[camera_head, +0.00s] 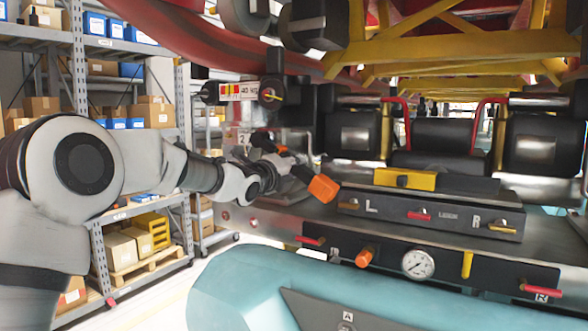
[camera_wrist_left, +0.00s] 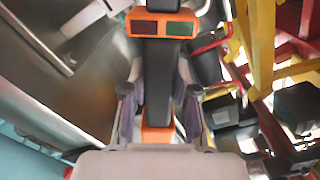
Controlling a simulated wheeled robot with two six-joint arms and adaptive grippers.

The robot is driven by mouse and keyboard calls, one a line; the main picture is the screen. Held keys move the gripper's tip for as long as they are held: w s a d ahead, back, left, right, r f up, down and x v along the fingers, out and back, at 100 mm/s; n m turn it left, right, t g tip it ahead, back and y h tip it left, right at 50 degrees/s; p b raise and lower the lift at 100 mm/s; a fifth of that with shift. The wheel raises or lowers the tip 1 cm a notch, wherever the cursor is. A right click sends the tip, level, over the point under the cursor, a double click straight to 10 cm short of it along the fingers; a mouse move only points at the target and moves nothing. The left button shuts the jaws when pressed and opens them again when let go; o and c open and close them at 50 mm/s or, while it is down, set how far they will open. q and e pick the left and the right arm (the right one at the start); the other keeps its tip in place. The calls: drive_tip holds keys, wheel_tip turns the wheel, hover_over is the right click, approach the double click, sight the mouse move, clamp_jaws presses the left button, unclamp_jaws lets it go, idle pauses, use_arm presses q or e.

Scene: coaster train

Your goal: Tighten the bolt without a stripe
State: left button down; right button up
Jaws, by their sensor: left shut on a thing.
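My left gripper (camera_head: 280,163) reaches in from the left, beside the train's underside. It is shut on an orange and black tool, whose orange end (camera_head: 323,188) points right, toward the black L/R panel. In the left wrist view the gripper's fingers (camera_wrist_left: 158,105) stand on both sides of the tool's black body. The tool's orange end (camera_wrist_left: 162,22) there has a dark red and a dark green window. I cannot make out which bolt has a stripe and which has none. My right gripper is not in view.
The black L/R panel (camera_head: 430,209) has small levers. A lower panel (camera_head: 485,277) carries a gauge (camera_head: 418,264) and more levers. A teal curved body (camera_head: 250,275) lies in front. Yellow beams (camera_head: 450,45) hang above. Shelving (camera_head: 80,110) with boxes stands at left.

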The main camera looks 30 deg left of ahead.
use_arm(q)
drive_tip(key=shift+r+b, duration=0.2)
drive_tip(key=shift+b, duration=0.95)
idle(3.1)
drive_tip(key=shift+s+f+b, duration=0.15)
drive_tip(key=shift+s+b, duration=0.05)
drive_tip(key=shift+b, duration=0.25)
drive_tip(key=shift+s+a+r+b, duration=0.1)
drive_tip(key=shift+s+a+b, duration=0.05)
drive_tip(key=shift+s+b, duration=0.85)
drive_tip(key=shift+s+a+r+b, duration=0.15)
drive_tip(key=shift+s+b, duration=0.4)
drive_tip(key=shift+s, duration=0.7)
